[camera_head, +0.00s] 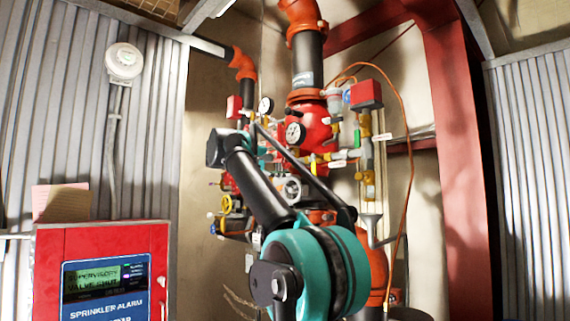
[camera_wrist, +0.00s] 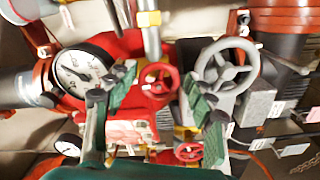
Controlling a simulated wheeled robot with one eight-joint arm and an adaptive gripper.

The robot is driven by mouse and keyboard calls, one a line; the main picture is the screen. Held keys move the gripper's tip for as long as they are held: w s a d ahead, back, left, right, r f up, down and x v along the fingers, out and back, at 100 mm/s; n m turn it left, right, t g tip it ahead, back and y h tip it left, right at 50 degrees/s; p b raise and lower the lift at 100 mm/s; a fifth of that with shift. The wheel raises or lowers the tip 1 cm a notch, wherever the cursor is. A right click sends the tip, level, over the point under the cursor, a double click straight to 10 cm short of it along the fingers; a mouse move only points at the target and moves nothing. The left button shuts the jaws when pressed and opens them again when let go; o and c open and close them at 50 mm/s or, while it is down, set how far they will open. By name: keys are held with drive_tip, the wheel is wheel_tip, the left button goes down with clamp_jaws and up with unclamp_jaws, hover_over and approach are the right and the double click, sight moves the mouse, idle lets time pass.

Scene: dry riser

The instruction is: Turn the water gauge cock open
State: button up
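In the wrist view my gripper (camera_wrist: 158,84) is open, its two green fingers apart. A small red handwheel (camera_wrist: 160,78) shows between the fingers; I cannot tell whether they touch it. A white-faced gauge (camera_wrist: 80,70) is beside the left finger, which overlaps its edge. A grey handwheel (camera_wrist: 227,66) is behind and right of the right finger. I cannot tell for certain which fitting is the water gauge cock. In the head view two gauges (camera_head: 295,133) (camera_head: 266,105) show on the red riser (camera_head: 316,133). My arm hides much of the pipework there, and the fingers are not clear.
Another red handwheel (camera_wrist: 188,152) is low between the fingers. Pipes and valves crowd around my arm. A red alarm panel (camera_head: 150,245) stands at left. A red steel column (camera_head: 455,150) and an orange cable (camera_head: 408,150) are at right.

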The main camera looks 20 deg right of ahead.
idle(0.4)
drive_tip(key=v, duration=0.8)
drive_tip(key=shift+a, duration=0.1)
drive_tip(key=s+a+m, duration=0.3)
drive_tip(key=a+m, duration=0.5)
drive_tip(key=m, duration=0.1)
drive_tip(key=x, duration=1.7)
drive_tip(key=shift+s+f, duration=0.1)
drive_tip(key=c, duration=1.2)
drive_tip(key=shift+n, duration=0.8)
